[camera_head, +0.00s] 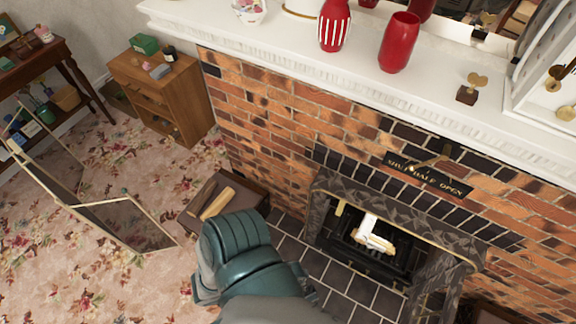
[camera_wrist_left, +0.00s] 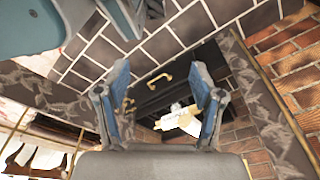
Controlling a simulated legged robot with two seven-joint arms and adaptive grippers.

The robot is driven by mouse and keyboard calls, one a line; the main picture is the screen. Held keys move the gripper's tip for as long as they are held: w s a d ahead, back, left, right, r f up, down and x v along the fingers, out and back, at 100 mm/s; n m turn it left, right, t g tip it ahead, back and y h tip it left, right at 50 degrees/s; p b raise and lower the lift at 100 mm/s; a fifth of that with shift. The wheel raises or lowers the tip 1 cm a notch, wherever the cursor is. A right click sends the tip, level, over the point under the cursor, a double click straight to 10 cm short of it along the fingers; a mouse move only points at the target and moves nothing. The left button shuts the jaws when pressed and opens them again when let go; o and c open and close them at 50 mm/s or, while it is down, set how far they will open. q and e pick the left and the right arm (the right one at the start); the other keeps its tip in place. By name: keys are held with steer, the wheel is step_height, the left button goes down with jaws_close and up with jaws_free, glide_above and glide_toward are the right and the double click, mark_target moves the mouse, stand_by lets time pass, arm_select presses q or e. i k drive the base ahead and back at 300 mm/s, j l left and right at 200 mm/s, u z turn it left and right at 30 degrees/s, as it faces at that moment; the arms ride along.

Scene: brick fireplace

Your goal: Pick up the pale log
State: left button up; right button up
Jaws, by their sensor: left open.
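My left gripper (camera_wrist_left: 158,82) is open and empty in the left wrist view, with the fireplace beyond its fingers. In the head view it is hidden behind my teal arm. A pale, cream log (camera_head: 374,238) lies in the fireplace opening beside a white piece (camera_head: 371,221). The pale log also shows in the left wrist view (camera_wrist_left: 188,124), beyond and between the fingers, close to the right finger in the picture and apparently not touching it. A tan log (camera_head: 217,202) lies on a dark box left of the hearth. My right gripper is not in view.
The stone fireplace surround (camera_head: 402,218) frames the opening, and dark hearth tiles (camera_head: 340,276) lie in front. The dark box (camera_head: 247,194) stands beside the brick wall. A folding glass screen (camera_head: 125,222) stands on the carpet at left.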

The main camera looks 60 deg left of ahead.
mark_target(214, 209)
steer(key=u, duration=3)
